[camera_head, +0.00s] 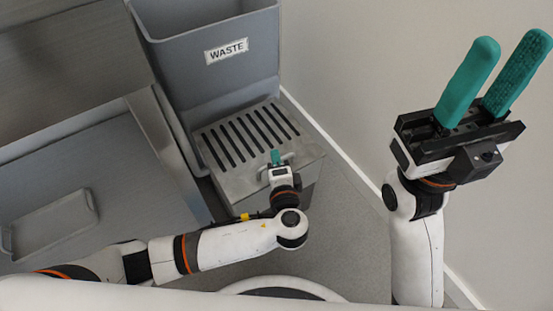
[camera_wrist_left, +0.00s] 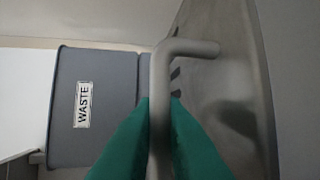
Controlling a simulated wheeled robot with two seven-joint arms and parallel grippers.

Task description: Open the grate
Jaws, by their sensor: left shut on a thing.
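The grate (camera_head: 243,136) is a grey metal plate with several dark slots, lying flat on top of a low box in front of the waste bin. Its handle is a bent metal bar (camera_wrist_left: 161,85), seen large in the left wrist view. My left gripper (camera_head: 276,158) is at the near edge of the grate, with its green fingers (camera_wrist_left: 160,140) closed around the handle bar, one on each side. The grate's plate (camera_wrist_left: 225,75) lies beside the bar in that view. My right gripper (camera_head: 490,82) is raised at the right, its green fingers apart and empty, pointing up.
A grey bin labelled WASTE (camera_head: 225,50) stands behind the grate, and it also shows in the left wrist view (camera_wrist_left: 95,100). A grey worktop (camera_head: 120,190) with a shallow tray (camera_head: 52,222) is at the left. A wall (camera_head: 350,70) rises behind on the right.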

